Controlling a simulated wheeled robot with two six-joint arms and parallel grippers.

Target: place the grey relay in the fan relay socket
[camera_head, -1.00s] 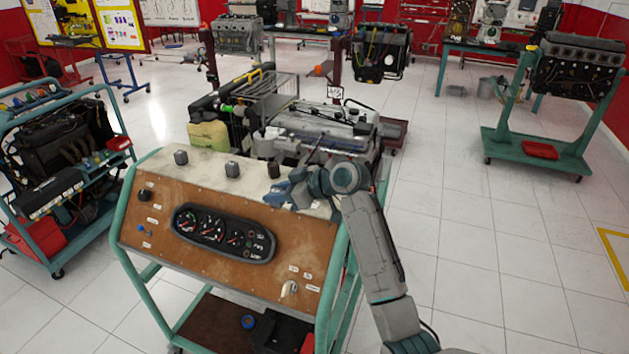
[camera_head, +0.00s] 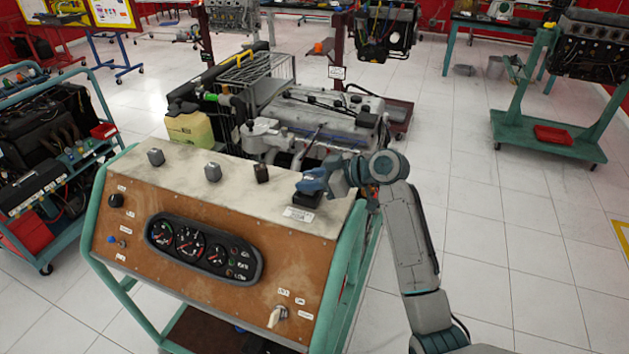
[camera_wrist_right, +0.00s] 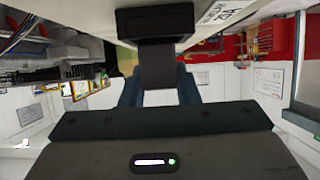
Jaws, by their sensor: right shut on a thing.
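My right gripper (camera_head: 313,184) is over the right end of the console's pale top, shut on the grey relay. In the right wrist view the relay (camera_wrist_right: 157,72) is a dark grey block between the two blue fingers (camera_wrist_right: 158,92). Its far end meets a black socket (camera_wrist_right: 155,22) on the console top; I cannot tell how deep it sits. In the head view this socket (camera_head: 306,198) shows just below the fingers, behind a white label (camera_head: 299,214) too small to read. The relay is mostly hidden there by the gripper. My left gripper is not in view.
The console (camera_head: 268,208) has two grey relays (camera_head: 156,157) (camera_head: 212,172) and a black one (camera_head: 261,173) along its top, left of my gripper. Its front carries a gauge cluster (camera_head: 203,246) and a key switch (camera_head: 277,316). An engine trainer (camera_head: 325,125) stands close behind.

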